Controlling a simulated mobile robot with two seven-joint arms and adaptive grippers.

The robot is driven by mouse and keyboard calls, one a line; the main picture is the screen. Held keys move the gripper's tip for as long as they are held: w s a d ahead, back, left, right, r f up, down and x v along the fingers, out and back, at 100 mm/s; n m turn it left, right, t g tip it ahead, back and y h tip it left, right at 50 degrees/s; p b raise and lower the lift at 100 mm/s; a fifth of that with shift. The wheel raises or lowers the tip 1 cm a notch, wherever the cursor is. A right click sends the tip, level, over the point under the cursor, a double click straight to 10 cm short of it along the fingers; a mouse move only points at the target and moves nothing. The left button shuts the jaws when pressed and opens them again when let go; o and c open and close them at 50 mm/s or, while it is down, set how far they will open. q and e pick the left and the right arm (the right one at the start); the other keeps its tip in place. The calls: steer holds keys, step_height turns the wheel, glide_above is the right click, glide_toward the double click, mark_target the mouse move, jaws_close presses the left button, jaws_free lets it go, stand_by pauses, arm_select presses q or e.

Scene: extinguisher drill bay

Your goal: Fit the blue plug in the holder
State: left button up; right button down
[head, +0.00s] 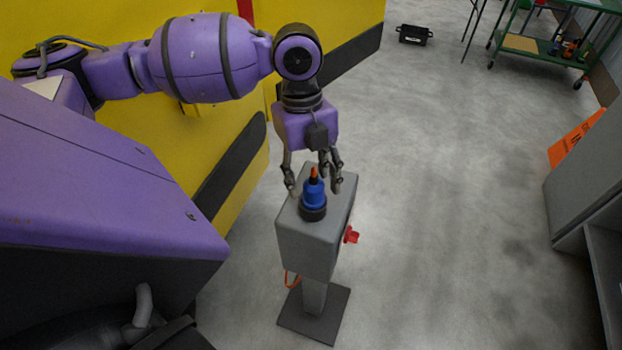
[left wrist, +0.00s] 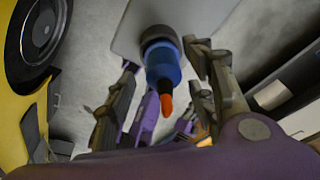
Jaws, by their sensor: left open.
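The blue plug (head: 313,193) with an orange tip stands upright on top of a grey pedestal box (head: 300,240). Its lower end sits in a dark round collar (head: 313,212), which looks like the holder. How deep it sits cannot be told. My left gripper (head: 314,188) is above the box, pointing down, with its fingers open on either side of the plug. In the left wrist view, the plug (left wrist: 161,62) and dark collar (left wrist: 158,37) show between the spread fingers, with visible gaps. My right gripper is not in view.
A yellow panel (head: 225,150) stands at left. A grey cabinet (head: 585,180) is at right, a green cart (head: 545,45) at the back. The floor between is clear.

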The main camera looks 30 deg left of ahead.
arm_select(q)
step_height(320, 180, up, 11)
steer(key=w+a, duration=0.1)
steer(key=a, duration=0.1)
